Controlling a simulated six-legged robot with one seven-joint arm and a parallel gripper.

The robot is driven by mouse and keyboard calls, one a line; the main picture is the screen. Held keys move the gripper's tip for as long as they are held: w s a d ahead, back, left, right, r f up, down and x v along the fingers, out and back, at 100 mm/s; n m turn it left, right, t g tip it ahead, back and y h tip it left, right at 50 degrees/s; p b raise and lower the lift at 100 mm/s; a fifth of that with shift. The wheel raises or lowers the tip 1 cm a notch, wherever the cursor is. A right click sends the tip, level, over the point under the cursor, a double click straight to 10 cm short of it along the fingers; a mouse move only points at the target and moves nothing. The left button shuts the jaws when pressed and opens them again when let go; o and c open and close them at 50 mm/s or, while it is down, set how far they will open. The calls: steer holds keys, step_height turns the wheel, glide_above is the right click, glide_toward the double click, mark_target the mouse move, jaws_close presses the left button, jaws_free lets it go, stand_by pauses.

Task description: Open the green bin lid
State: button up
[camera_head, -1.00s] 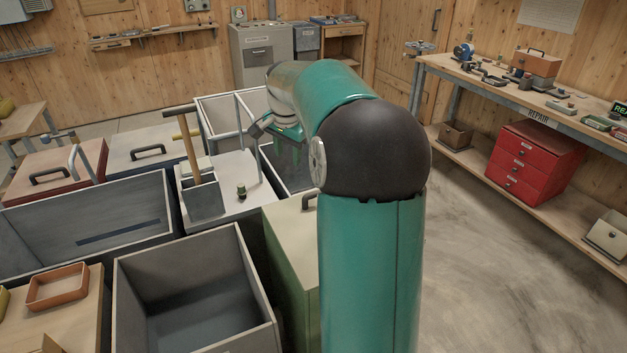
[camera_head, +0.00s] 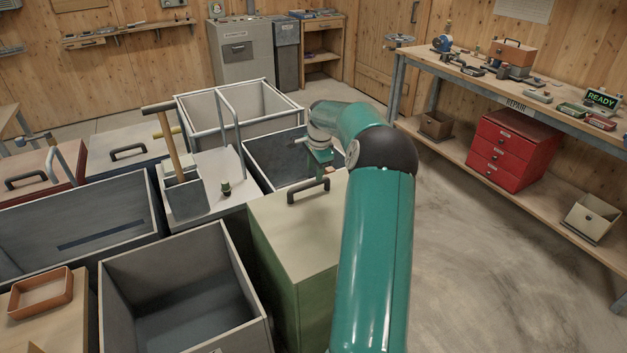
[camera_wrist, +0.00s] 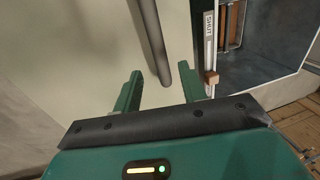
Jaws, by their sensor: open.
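The green bin (camera_head: 290,270) stands at the centre in the head view, its pale lid (camera_head: 290,235) shut. A dark bar handle (camera_head: 307,191) sits near the lid's far edge. My gripper (camera_head: 324,178) is over that far edge, close to the handle, partly blurred into it at this distance. In the wrist view my gripper (camera_wrist: 160,82) is open, its two green fingers apart. The dark handle (camera_wrist: 152,40) appears between and beyond the fingertips, over the pale lid (camera_wrist: 95,45). Contact cannot be told.
An open dark bin (camera_head: 270,165) lies just behind the green bin, and an open grey bin (camera_head: 185,300) to its left. A white lid with a tool holder (camera_head: 186,198) stands to the left. The floor (camera_head: 470,250) at the right is clear.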

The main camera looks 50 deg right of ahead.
mark_target(313, 182)
steer(key=f, duration=0.2)
steer(key=w+f, duration=0.1)
steer(key=f, duration=0.2)
steer(key=shift+d+f, duration=0.1)
steer(key=shift+d, duration=0.05)
steer(key=shift+c, duration=0.2)
jaws_close()
